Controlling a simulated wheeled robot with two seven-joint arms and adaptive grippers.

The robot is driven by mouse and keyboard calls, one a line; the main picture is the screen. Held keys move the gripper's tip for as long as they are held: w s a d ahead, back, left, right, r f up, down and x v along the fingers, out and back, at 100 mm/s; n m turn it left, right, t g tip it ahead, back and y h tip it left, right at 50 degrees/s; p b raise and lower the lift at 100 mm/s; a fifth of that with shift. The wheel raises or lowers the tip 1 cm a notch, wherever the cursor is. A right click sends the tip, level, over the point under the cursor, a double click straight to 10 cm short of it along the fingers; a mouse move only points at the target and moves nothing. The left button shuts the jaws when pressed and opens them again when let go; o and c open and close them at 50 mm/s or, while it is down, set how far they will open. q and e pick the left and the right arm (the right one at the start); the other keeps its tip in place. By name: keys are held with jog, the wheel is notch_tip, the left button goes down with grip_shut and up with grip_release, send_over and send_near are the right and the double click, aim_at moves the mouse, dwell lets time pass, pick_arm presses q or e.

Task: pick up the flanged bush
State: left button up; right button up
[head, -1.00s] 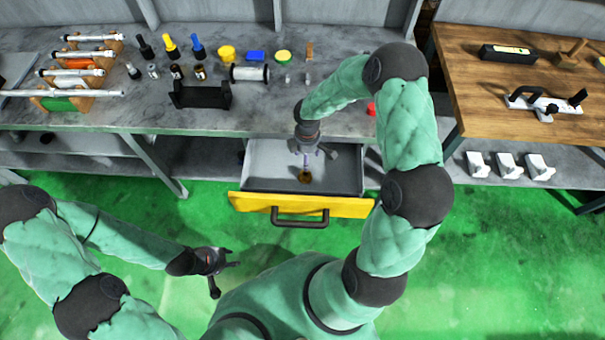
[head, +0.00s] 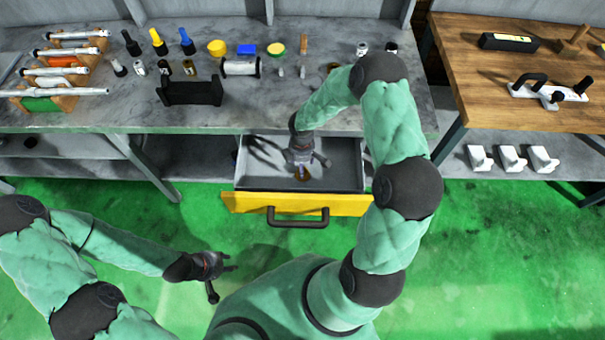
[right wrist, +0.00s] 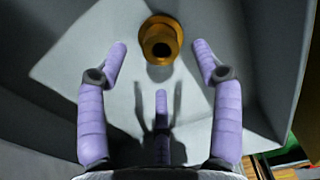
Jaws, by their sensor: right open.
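The flanged bush (right wrist: 161,40) is a brass-gold ring with a dark bore, lying in the open drawer. In the head view the bush (head: 303,173) shows partly below my right gripper, near the middle of the drawer floor. My right gripper (head: 303,166) is inside the drawer just above it. In the right wrist view its lilac fingers (right wrist: 160,55) are spread, with the bush ahead between the two outer tips and not touched. My left gripper (head: 228,263) hangs empty in front of the bench at lower left; its fingers look apart.
The drawer (head: 345,165) has grey walls and a yellow front (head: 245,203) with a dark handle (head: 298,221). The grey bench top (head: 80,115) above carries bottles, a black stand (head: 190,92) and small parts. A wooden table (head: 455,70) stands at right.

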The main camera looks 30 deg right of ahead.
notch_tip(320, 180, down, 5)
jog(key=shift+s+r+b, duration=0.1)
jog(key=shift+s+b, duration=0.05)
jog(key=shift+b, duration=0.95)
grip_shut()
